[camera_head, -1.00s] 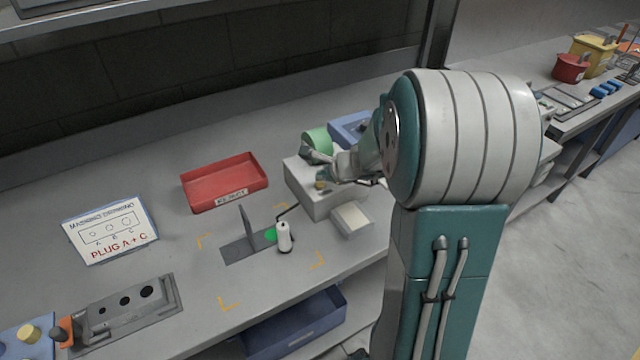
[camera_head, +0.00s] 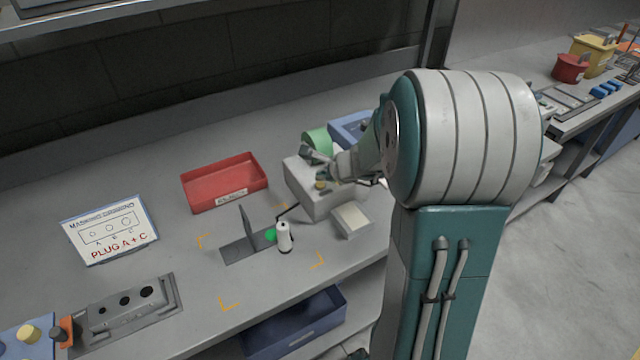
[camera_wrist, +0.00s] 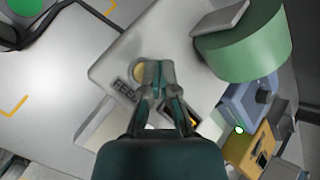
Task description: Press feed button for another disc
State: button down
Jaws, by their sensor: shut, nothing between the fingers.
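The pale feeder box (camera_head: 318,200) stands on the bench, and the wrist view shows its top face (camera_wrist: 120,72) under my gripper. The round tan feed button (camera_wrist: 138,70) is beside the dark FEED label (camera_wrist: 124,92) and is partly hidden by a finger. My gripper (camera_wrist: 155,66) is shut and empty, with its fingertips over the box right beside the button. I cannot tell whether they touch it. A green disc (camera_head: 270,235) is at the stand beside a white cylinder (camera_head: 284,238).
A green roll (camera_wrist: 245,45) stands close to my fingers. A red tray (camera_head: 225,184) lies left of the feeder, and a small pale bin (camera_head: 351,219) is in front of it. A drawing sign (camera_head: 110,230) and a grey block with holes (camera_head: 125,305) are farther left.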

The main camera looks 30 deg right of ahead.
aim_at(322, 185)
jog(key=shift+f, duration=0.2)
jog(key=shift+f, duration=0.15)
jog(key=shift+f, duration=0.4)
dwell(0.7)
jog(key=shift+r, duration=0.85)
jog(key=shift+r, duration=2.5)
